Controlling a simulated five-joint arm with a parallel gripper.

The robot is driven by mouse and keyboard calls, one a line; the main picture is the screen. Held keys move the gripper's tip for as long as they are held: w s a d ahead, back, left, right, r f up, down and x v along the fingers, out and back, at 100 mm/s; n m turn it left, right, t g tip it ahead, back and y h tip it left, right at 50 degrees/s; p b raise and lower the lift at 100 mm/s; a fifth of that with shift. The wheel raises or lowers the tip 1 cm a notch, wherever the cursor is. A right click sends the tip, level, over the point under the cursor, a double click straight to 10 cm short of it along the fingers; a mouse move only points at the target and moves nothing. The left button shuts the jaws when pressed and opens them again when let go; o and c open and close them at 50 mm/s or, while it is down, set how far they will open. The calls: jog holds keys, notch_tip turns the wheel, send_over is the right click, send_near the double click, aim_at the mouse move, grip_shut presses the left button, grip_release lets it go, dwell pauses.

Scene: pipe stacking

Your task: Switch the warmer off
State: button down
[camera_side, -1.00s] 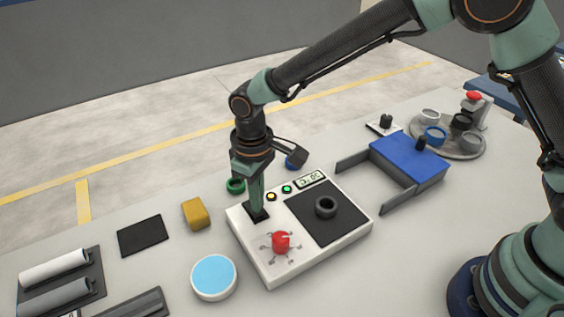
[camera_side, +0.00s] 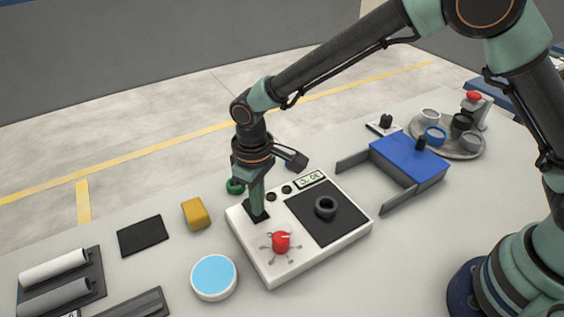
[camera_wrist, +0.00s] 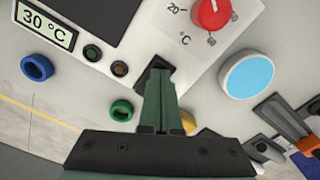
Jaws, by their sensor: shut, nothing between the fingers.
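The warmer (camera_side: 308,263) is a white box with a dark heating plate, a red dial (camera_side: 281,241) and a small display (camera_side: 310,180). In the wrist view the display (camera_wrist: 45,25) reads 30 °C. Two round indicator lamps (camera_wrist: 93,53) beside it look dark. A dark grey ring (camera_side: 326,207) sits on the plate. My gripper (camera_side: 258,212) is shut and empty, pointing down with its fingertips at the black switch on the warmer's left corner. In the wrist view the fingertips (camera_wrist: 158,75) cover most of the switch (camera_wrist: 150,66).
A green ring (camera_side: 235,186) and a yellow block (camera_side: 196,214) lie near the warmer's left side. A white round pot with a blue top (camera_side: 214,277) stands in front. A blue fixture (camera_side: 408,160) with two grey rails and a round tray (camera_side: 470,151) of rings are at the right.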

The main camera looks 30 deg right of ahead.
notch_tip(320, 180, up, 7)
dwell(0.8)
jog(key=s+d+r+m+t, duration=0.2)
jog(key=d+r+m+t, duration=0.1)
jog(key=d+r, duration=1)
jog(key=s+d+m+t, duration=0.2)
jog(key=s+d, duration=0.6)
jog(key=d, duration=0.5)
jog(key=shift+s+d+m+t, duration=0.25)
jog(key=shift+s+m+t, duration=0.1)
jog(key=shift+m, duration=0.15)
jog(key=shift+r, duration=0.15)
